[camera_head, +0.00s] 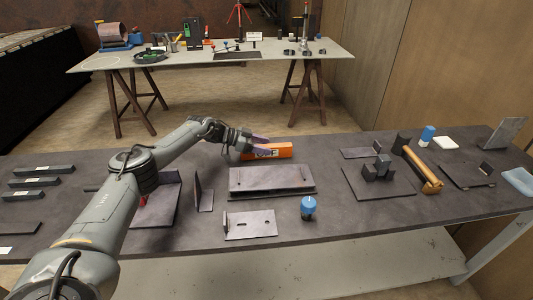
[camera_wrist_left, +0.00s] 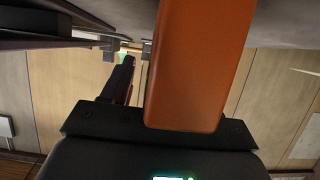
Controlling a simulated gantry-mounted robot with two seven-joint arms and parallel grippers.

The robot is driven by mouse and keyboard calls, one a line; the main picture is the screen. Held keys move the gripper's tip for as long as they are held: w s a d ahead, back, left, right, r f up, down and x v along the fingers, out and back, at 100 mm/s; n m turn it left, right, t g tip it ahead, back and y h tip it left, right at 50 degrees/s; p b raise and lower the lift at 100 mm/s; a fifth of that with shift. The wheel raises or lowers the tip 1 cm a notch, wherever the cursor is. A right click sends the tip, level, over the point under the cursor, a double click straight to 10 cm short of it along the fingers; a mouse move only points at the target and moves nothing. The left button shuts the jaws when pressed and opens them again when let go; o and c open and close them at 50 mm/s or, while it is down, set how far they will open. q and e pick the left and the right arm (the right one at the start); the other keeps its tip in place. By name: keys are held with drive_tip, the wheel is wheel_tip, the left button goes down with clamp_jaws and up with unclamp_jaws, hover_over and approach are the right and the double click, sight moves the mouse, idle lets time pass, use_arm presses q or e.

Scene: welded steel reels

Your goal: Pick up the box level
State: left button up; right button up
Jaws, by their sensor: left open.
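The box level is an orange bar with dark lettering (camera_head: 281,151), lying on the dark steel table toward its back edge. My left gripper (camera_head: 259,144) is open at the left part of the level, reaching in from the left with its fingers overlapping it in the head view. In the left wrist view the orange level (camera_wrist_left: 200,60) runs close in front of the gripper's palm. One dark finger shows to its left there; the other is hidden behind the level. Whether the fingers touch it I cannot tell. My right gripper is out of view.
A thick plate (camera_head: 272,180) lies just in front of the level. An upright angle plate (camera_head: 203,193) stands left of it, and a blue-topped container (camera_head: 308,208) stands nearer the front.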

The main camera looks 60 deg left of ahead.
use_arm(q)
clamp_jaws()
drive_tip(key=shift+r, duration=0.1)
idle(0.4)
